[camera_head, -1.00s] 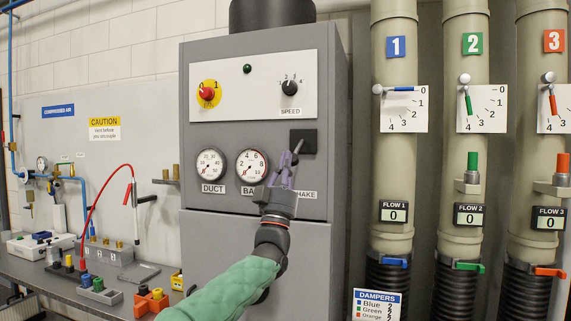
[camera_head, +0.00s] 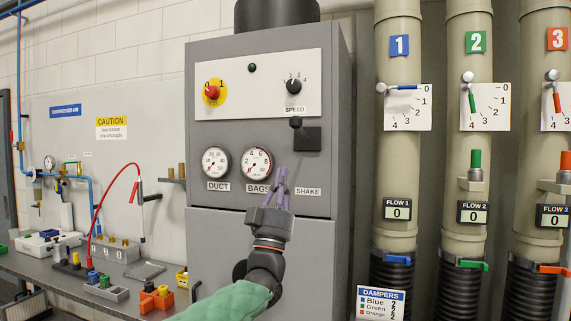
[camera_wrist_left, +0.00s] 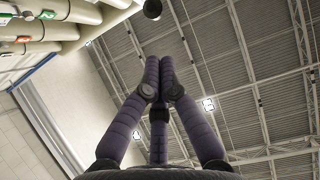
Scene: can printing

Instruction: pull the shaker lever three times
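The shaker lever's dark round knob (camera_head: 296,122) stands at the top of a black square plate (camera_head: 307,139) on the grey cabinet, above the SHAKE label (camera_head: 308,191). The knob points up and is free of any gripper. It also shows as a dark ball (camera_wrist_left: 152,9) at the top of the left wrist view, beyond the fingertips. My left gripper (camera_head: 281,172) is below and slightly left of the lever, apart from it, in front of the cabinet. Its purple fingers (camera_wrist_left: 159,62) come together at the tips with nothing between them. My right gripper is out of view.
The cabinet carries DUCT (camera_head: 215,162) and BAGS (camera_head: 257,162) gauges, a red knob (camera_head: 212,91) and a speed dial (camera_head: 293,87). Several vertical pipes (camera_head: 401,190) stand to the right. A bench (camera_head: 55,279) with fittings lies left.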

